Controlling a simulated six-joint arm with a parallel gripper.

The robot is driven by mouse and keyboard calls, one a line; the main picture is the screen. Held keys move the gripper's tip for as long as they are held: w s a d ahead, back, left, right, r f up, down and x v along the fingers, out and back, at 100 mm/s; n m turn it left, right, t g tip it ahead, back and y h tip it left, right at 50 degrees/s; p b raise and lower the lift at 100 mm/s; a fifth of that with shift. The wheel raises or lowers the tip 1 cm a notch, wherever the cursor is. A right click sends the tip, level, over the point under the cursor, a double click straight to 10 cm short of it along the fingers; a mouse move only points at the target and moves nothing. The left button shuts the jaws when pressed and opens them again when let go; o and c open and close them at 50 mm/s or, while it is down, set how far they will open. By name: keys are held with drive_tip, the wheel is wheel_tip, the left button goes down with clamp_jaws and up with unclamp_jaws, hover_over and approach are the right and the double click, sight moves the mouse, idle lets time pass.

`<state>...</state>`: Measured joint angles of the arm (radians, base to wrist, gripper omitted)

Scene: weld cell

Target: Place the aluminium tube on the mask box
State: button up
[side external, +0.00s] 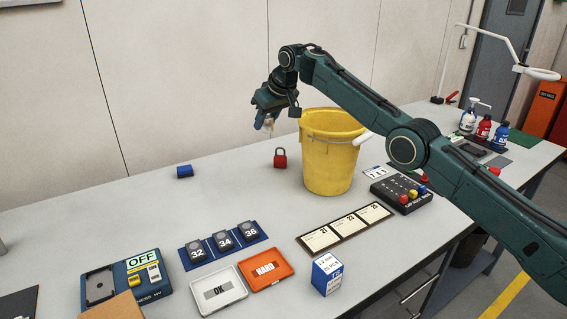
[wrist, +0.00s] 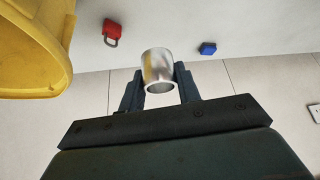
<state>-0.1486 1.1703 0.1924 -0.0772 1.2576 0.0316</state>
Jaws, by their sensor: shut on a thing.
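My gripper (side external: 265,118) is shut on the aluminium tube (wrist: 158,68), a short shiny silver cylinder with an open end. The wrist view shows the tube between the two dark fingers. In the side view the gripper is high above the back of the table, left of the yellow bucket, and the tube is small and partly hidden by the fingers. A small blue and white printed box (side external: 326,274), which looks like the mask box, stands at the table's front edge, well away from the gripper. Its print is too small to read fully.
The yellow bucket (side external: 331,155) stands close to the gripper's right. A red padlock (side external: 280,158) and a blue block (side external: 185,171) are at the back. A date board (side external: 345,229), an orange case (side external: 266,270) and a white case (side external: 215,291) lie near the box.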

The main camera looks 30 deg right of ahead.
drive_tip(key=s+a+r+n+y, duration=0.1)
drive_tip(key=s+a+r, duration=0.15)
drive_tip(key=a, duration=0.45)
drive_tip(key=s+a+r+n, duration=0.2)
drive_tip(key=s+a, duration=0.1)
drive_tip(key=a, duration=0.4)
wheel_tip(320, 180, up, 9)
drive_tip(key=n+g+y, duration=0.3)
drive_tip(key=n, duration=0.4)
hover_over(118, 310)
drive_tip(key=d, duration=0.2)
drive_tip(key=shift+s+a+f, duration=0.1)
drive_tip(key=shift+s+a, duration=0.05)
drive_tip(key=shift+s, duration=0.3)
drive_tip(key=shift+f, duration=0.1)
wheel_tip(118, 310, down, 16)
drive_tip(key=shift+r, duration=0.25)
drive_tip(key=shift+f, duration=2.15)
drive_tip(key=shift+f, duration=0.2)
